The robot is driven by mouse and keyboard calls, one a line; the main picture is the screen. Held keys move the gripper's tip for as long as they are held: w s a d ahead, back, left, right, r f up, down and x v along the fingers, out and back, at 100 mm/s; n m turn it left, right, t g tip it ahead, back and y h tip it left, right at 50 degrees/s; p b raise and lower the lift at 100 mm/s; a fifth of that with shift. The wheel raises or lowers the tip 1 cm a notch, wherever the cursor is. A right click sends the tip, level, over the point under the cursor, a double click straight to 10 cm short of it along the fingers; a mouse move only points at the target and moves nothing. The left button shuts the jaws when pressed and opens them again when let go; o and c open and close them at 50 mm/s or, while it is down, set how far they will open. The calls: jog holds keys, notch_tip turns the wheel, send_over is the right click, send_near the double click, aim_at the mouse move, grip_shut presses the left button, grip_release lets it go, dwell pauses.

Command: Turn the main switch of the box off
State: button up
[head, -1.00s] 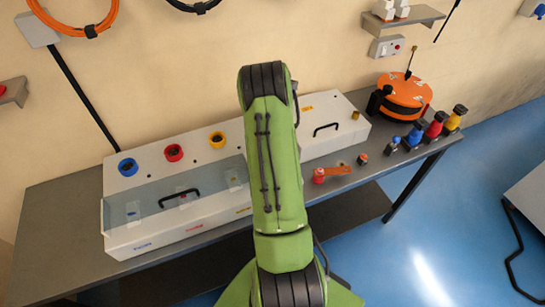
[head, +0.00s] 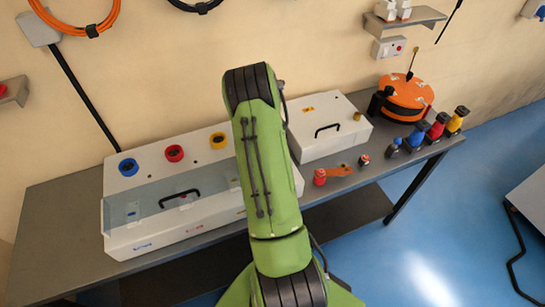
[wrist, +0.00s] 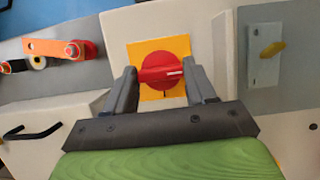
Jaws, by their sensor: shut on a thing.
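In the wrist view, the main switch (wrist: 158,71) is a red rotary knob on a square yellow plate (wrist: 180,47), set on a white face of the box (wrist: 205,27). A pale mark on the knob lies nearly level, toward the right. My gripper (wrist: 160,76) has one finger on each side of the knob and is shut on it. In the head view, the long white box (head: 150,240) stands on the bench. My arm hides the gripper and the switch there.
The long box carries blue, red and yellow sockets and a clear front cover (head: 150,207). A smaller white box (head: 340,108) stands right of my arm. An orange lever (head: 338,171) with a red knob (head: 319,177) lies on the grey bench (head: 60,215). Colored plugs stand at the right.

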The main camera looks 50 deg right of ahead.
jog(key=o, duration=1)
jog(key=shift+o, duration=0.2)
jog(key=p+v, duration=0.2)
jog(key=v, duration=1.3)
jog(key=shift+w+r, duration=0.15)
jog(key=shift+r, duration=0.2)
jog(key=shift+d, duration=0.1)
